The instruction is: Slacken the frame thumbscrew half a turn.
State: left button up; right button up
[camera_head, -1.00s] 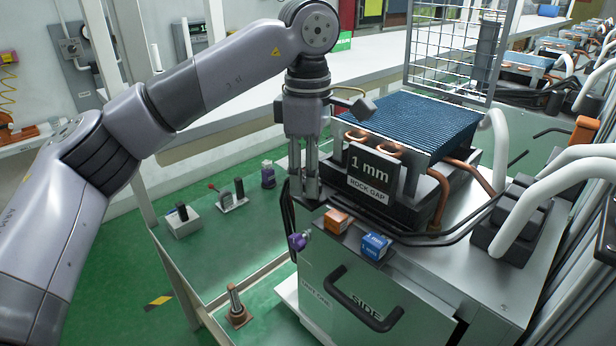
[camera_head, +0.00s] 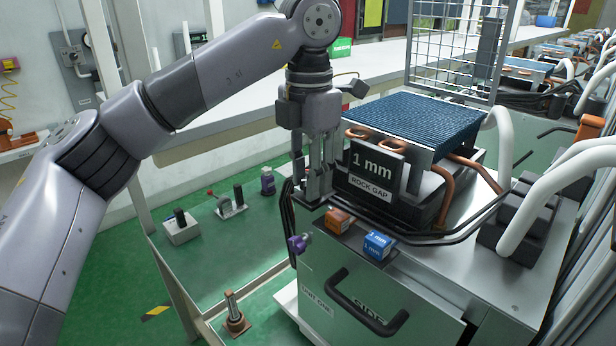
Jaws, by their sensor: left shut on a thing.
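My left gripper (camera_head: 315,197) points straight down at the front left corner of the sieve unit, left of the 1 mm rock gap sign (camera_head: 375,171). Its fingers are shut on a small part at that corner, which I take to be the frame thumbscrew; the fingers hide nearly all of it. The blue ribbed sieve block (camera_head: 425,122) sits behind the sign, with copper pipes around it. A purple knob (camera_head: 299,243) sticks out of the unit's left side, below the fingers and apart from them. My right gripper is not in view.
An orange block (camera_head: 338,221) and a blue 1 mm block (camera_head: 378,244) sit on the unit's front edge. Black hoses (camera_head: 430,239) run along its top. A wire mesh panel (camera_head: 455,50) stands behind. Small fixtures (camera_head: 230,203) stand on the green surface at left.

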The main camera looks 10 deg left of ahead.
pick_arm(q)
jog(key=n+b, duration=0.1)
jog(key=n, duration=0.3)
jog(key=shift+r+n, duration=0.1)
jog(key=shift+n, duration=0.2)
jog(key=shift+d+n+b, duration=0.15)
jog(key=shift+n+b, duration=0.2)
jog(key=shift+n, duration=1.55)
jog(key=shift+r, duration=0.1)
jog(key=o, duration=1.2)
jog(key=shift+c, duration=0.2)
